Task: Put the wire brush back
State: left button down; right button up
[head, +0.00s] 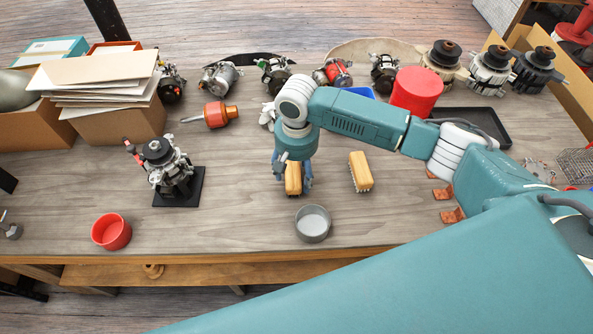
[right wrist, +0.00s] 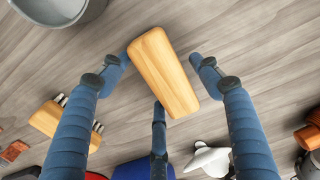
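A wooden-backed brush (head: 293,182) is under my right gripper, near the front middle of the table; its wooden back (right wrist: 163,72) shows large in the right wrist view. I cannot tell which one is the task's wire brush. My left gripper is out of view.
A grey round bowl (head: 313,224) stands just in front of the gripper. A red bowl (head: 111,231) and an alternator on a black stand (head: 178,188) are to the left. A black tray (head: 474,124), a red cylinder (head: 416,91) and copper-coloured pieces (head: 446,194) are to the right.

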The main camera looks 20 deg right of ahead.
aim_at(296, 171)
notch_tip(296, 171, up, 12)
jog(key=b, duration=0.1)
jog(key=shift+r, duration=0.2)
dwell(0.4)
dwell(1.4)
